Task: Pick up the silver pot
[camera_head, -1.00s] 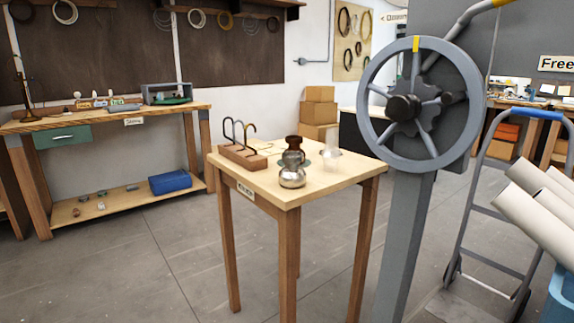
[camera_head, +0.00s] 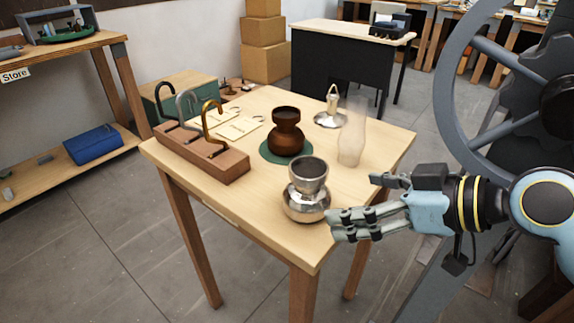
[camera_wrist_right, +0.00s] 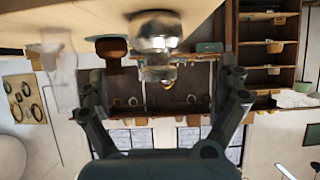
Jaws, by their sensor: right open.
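The silver pot (camera_head: 306,207), with a round shiny body and flared neck, stands upright near the table's front corner. My right gripper (camera_head: 354,203) is open just right of the pot, with its fingers pointing left toward it. The lower fingertips overlap the pot's right edge in the head view; I cannot tell whether they touch. In the right wrist view, which is upside down, the pot (camera_wrist_right: 155,35) appears beyond the open, empty fingers (camera_wrist_right: 163,90). My left gripper is out of view.
A brown pot (camera_head: 287,135) stands on a green mat behind the silver one. A glass chimney (camera_head: 353,135) and a silver candlestick-like piece (camera_head: 331,112) are close by. A wooden block with hooks (camera_head: 195,150) is at the left. A large handwheel (camera_head: 455,90) stands at the right.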

